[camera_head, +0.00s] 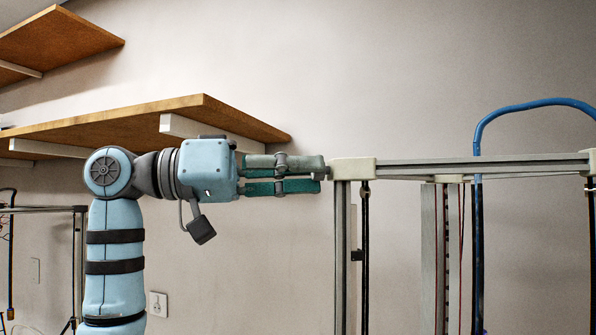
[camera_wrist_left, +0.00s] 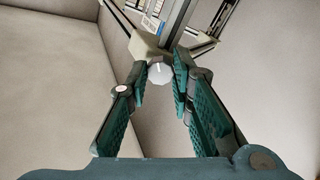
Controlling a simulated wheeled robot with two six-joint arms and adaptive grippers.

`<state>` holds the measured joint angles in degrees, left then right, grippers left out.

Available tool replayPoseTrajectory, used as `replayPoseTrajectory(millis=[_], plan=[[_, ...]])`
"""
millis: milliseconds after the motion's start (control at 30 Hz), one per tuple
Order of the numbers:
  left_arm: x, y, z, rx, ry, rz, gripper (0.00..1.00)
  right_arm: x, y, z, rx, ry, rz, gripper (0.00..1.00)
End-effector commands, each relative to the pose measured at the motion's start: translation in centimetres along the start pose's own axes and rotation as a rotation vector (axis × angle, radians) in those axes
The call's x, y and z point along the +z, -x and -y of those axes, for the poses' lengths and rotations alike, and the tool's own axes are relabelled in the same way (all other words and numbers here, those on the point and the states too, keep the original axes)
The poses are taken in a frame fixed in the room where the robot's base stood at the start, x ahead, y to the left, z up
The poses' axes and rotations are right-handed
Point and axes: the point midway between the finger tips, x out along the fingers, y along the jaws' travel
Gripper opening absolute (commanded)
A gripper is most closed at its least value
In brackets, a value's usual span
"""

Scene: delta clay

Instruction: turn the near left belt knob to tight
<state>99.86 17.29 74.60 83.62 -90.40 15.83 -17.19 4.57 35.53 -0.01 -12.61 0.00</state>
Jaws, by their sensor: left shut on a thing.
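The near left belt knob (camera_wrist_left: 160,73) is a small, pale, faceted knob with a mark at its top, on the pale corner block of the frame in the left wrist view. My left gripper (camera_wrist_left: 161,71) has one teal finger on either side of it and is shut on it. In the head view my left gripper (camera_head: 321,174) points right, with its tips at the left side of the pale corner block (camera_head: 353,169). The fingers mostly hide the knob there. My right gripper is in neither view.
The metal printer frame (camera_head: 480,168) runs right from the corner block, with posts and a dark belt below. A blue tube (camera_head: 530,104) arches above it. Wooden shelves (camera_head: 150,120) hang behind my left arm. Another frame (camera_head: 40,209) stands at far left.

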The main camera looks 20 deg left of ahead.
Motion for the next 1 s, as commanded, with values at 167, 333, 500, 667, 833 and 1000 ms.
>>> replayPoseTrajectory(millis=[167,333,500,667,833,1000], plan=[[-0.19,0.02,-0.08,0.001,-0.020,-0.005,0.00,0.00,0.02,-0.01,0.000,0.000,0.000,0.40],[-0.20,0.02,-0.09,0.001,-0.022,-0.006,0.00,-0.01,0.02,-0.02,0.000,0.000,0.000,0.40],[-0.21,0.03,-0.10,0.001,-0.021,-0.006,0.00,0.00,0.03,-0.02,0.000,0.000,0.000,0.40],[-0.15,0.03,-0.07,0.000,-0.021,-0.004,0.41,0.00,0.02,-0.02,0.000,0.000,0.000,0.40],[-0.11,0.04,-0.05,0.000,-0.020,-0.003,0.41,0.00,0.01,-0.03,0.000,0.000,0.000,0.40],[-0.12,0.66,0.02,-0.002,-0.020,-0.003,0.41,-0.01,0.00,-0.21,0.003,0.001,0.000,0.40]])
